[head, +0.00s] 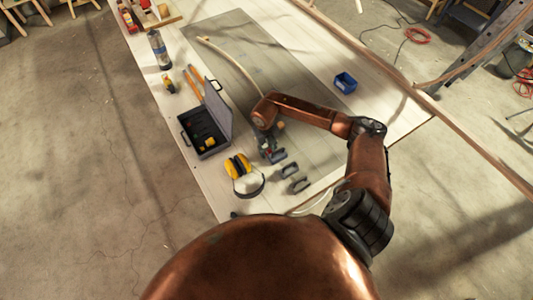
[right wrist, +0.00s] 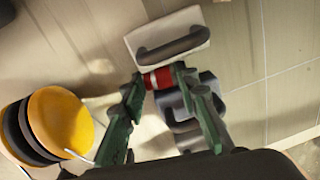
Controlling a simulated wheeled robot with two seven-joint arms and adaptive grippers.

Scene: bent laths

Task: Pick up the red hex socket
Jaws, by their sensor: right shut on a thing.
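The red hex socket (right wrist: 163,77) shows in the right wrist view as a small red cylinder with a pale band. It sits between the green fingertips of my right gripper (right wrist: 158,78), which is shut on it. The fingers cover its two ends. In the head view my right gripper (head: 268,149) is low over the near part of the workbench, right of the open case; the socket cannot be made out there. Whether the socket touches the surface below, I cannot tell. My left gripper is not in view.
Close by are a pale block with a dark handle (right wrist: 172,44), dark grey handles (head: 288,170) and yellow earmuffs (head: 238,167). An open grey case (head: 217,115) stands left, a blue bin (head: 345,82) right. A bent lath (head: 232,62) lies behind.

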